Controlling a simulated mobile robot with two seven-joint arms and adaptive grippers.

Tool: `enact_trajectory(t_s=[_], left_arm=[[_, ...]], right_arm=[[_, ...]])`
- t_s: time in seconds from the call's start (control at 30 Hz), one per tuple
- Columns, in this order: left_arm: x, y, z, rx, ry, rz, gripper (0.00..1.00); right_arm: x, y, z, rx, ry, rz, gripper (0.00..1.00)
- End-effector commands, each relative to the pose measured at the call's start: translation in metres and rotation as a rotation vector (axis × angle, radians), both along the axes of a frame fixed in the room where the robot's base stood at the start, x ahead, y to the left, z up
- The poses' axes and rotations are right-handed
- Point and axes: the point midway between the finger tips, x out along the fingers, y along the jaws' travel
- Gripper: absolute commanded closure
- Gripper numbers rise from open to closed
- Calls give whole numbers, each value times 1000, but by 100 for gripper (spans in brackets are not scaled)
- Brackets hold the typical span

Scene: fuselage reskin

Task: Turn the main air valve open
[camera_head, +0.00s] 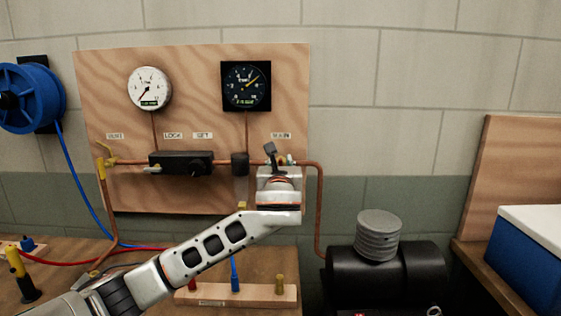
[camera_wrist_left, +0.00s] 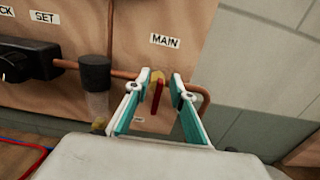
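The main air valve, with a red lever and a yellowish body (camera_wrist_left: 157,92), sits on the copper pipe below the MAIN label (camera_wrist_left: 165,40) in the left wrist view. The lever points from the pipe toward my camera. My left gripper (camera_wrist_left: 156,84) is open, its two fingers on either side of the lever, with a visible gap on each side. In the head view my left gripper (camera_head: 279,153) is in front of the pipe below the MAIN label (camera_head: 281,135) and hides most of the valve. My right gripper is not in view.
The wooden panel (camera_head: 200,70) carries a white gauge (camera_head: 149,88), a dark gauge (camera_head: 246,86) and a black regulator (camera_head: 181,164). A blue hose reel (camera_head: 32,97) is at the left. A black tank (camera_head: 350,272) stands at the lower right, a blue-and-white box (camera_head: 530,255) beyond it.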

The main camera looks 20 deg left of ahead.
Motion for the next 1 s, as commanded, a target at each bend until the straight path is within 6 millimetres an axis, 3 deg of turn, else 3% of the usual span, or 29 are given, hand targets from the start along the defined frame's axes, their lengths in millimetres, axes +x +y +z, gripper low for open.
enact_trajectory(t_s=[0.13, 0.4, 0.43, 0.5, 0.53, 0.83, 1.0], left_arm=[[10, 3, 0, 1, 0, 0, 76], [12, 3, 0, -1, 0, -1, 76], [12, 3, 0, -1, 0, -1, 79], [12, 3, 0, -1, 1, -1, 97], [12, 3, 0, -1, 1, -1, 100], [11, 4, 0, -9, -1, -1, 100], [11, 5, 1, -54, -11, 0, 100]], right_arm=[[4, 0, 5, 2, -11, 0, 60], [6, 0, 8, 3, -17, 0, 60], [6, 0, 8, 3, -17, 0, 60], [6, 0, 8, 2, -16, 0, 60], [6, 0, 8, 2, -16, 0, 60], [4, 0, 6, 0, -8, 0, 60], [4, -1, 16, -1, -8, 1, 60]])
